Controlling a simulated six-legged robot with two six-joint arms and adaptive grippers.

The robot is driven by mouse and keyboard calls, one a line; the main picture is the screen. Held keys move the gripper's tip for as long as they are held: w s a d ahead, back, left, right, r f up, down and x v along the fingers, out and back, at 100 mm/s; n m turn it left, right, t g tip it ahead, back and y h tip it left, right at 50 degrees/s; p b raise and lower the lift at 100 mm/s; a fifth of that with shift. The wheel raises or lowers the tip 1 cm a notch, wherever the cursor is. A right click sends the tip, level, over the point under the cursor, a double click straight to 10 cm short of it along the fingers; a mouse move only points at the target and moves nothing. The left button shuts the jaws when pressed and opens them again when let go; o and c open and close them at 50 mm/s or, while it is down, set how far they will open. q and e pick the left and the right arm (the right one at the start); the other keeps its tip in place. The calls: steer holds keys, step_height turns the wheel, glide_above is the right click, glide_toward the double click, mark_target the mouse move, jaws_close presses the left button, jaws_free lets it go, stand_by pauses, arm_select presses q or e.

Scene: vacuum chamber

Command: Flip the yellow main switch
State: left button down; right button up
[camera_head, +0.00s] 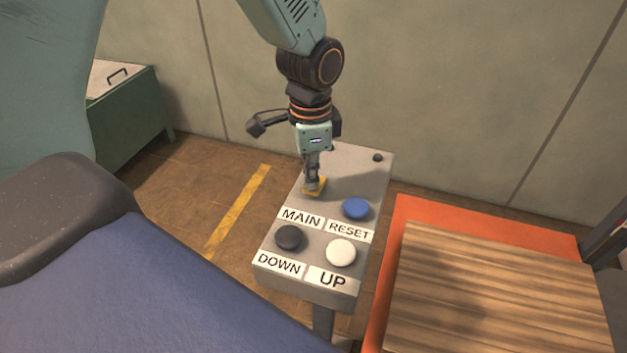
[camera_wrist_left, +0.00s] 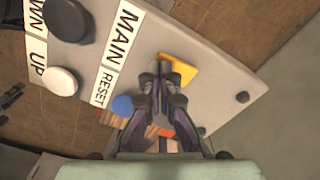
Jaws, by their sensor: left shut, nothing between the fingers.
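The yellow main switch (camera_head: 318,184) sits on the grey control panel (camera_head: 345,174), above the MAIN label. My left gripper (camera_head: 312,186) is shut and empty, pointing down over the switch and covering part of it. In the left wrist view the yellow switch (camera_wrist_left: 180,70) shows just past the shut fingertips (camera_wrist_left: 163,70). I cannot tell whether the fingers touch it. The right gripper is not in view.
The panel also has a blue RESET button (camera_head: 356,209), a black DOWN button (camera_head: 289,237) and a white UP button (camera_head: 341,252). A wooden-topped orange platform (camera_head: 480,290) stands to the right. A green box (camera_head: 135,115) stands at the back left.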

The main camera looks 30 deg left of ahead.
arm_select(q)
steer(key=shift+f, duration=0.45)
steer(key=shift+r, duration=0.1)
step_height(320, 180, up, 7)
steer(key=p, duration=0.7)
steer(key=shift+p, duration=0.35)
stand_by(0.6)
